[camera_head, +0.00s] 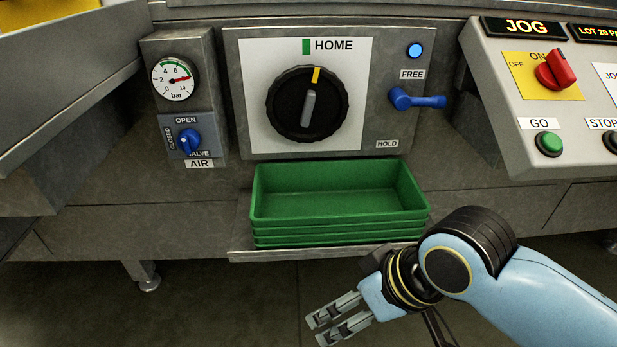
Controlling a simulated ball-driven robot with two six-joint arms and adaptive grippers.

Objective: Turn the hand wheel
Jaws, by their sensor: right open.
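The black hand wheel (287,104) sits on a white plate on the machine's front. It has a grey grip bar (308,109) and a yellow mark (316,75) at its top, slightly right of the green HOME mark (306,46). A blue lever (418,100) right of the plate points right, between the FREE label (412,74) and the HOLD label (387,143), nearer FREE. A blue lamp (414,50) above it looks lit. My right gripper (325,328) is open and empty, low in front of the machine, below the wheel and apart from it. My left gripper is not in view.
Stacked green trays (340,224) stand on a ledge below the wheel. An air gauge (174,79) and blue air valve (188,141) are at left. A control panel (510,95) with a red JOG knob (556,69) and green GO button (549,143) juts out at right.

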